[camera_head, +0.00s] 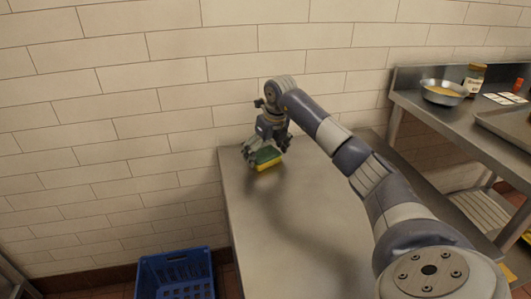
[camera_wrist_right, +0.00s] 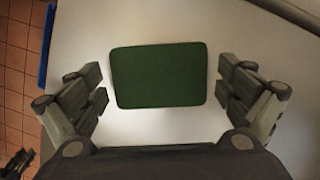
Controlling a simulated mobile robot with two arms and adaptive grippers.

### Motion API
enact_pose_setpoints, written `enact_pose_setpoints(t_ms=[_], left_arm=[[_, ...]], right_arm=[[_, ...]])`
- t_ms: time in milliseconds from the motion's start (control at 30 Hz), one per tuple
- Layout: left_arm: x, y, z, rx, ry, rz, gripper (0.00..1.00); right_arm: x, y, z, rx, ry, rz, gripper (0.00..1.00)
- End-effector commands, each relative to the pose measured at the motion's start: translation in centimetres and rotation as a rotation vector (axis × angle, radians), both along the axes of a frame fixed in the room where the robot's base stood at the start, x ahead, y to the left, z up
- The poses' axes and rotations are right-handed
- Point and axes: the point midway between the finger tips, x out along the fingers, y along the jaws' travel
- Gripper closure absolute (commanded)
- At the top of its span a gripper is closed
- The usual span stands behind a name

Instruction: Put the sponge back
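The sponge (camera_head: 268,162), green on top and yellow below, is at the far left end of the steel table (camera_head: 290,225), near the tiled wall. It looks to rest on the table top. My right gripper (camera_head: 264,153) is over it with the fingers pointing down. In the right wrist view the green face of the sponge (camera_wrist_right: 158,75) lies between the two open fingers of my right gripper (camera_wrist_right: 161,82). A narrow gap shows on each side, so the fingers do not seem to touch it.
A blue crate (camera_head: 176,275) stands on the floor left of the table. At the right, a higher steel counter (camera_head: 410,98) holds a metal bowl (camera_head: 443,91), a jar (camera_head: 474,78) and a tray (camera_head: 509,122). The table's front middle is clear.

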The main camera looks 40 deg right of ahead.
Motion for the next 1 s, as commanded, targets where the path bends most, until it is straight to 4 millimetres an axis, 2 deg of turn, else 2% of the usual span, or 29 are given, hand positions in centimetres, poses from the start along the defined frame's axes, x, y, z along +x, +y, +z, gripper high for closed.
enact_pose_setpoints(t_ms=[300,433,500,600,800,1000], left_arm=[[0.0,0.0,0.0,0.000,0.000,0.000,0.69],[0.0,0.0,0.2,0.000,-0.002,0.000,0.69],[0.0,0.0,-0.1,0.000,-0.002,0.000,0.69],[-0.7,0.2,-1.7,0.003,0.016,-0.001,0.69],[-1.4,0.2,-3.7,0.003,0.025,-0.003,0.69],[-2.1,0.3,-5.2,0.003,0.032,-0.005,0.69]], right_arm=[[0.0,0.0,0.1,0.000,-0.001,0.000,0.02],[-0.1,0.0,0.9,0.000,-0.003,0.000,0.02],[-0.3,-0.1,2.0,-0.002,-0.004,-0.001,0.02],[-0.9,0.0,3.9,-0.003,-0.004,0.000,0.02],[-2.0,0.2,8.2,-0.002,-0.004,0.001,0.02],[-2.9,0.3,11.1,0.000,-0.002,0.000,0.02]])
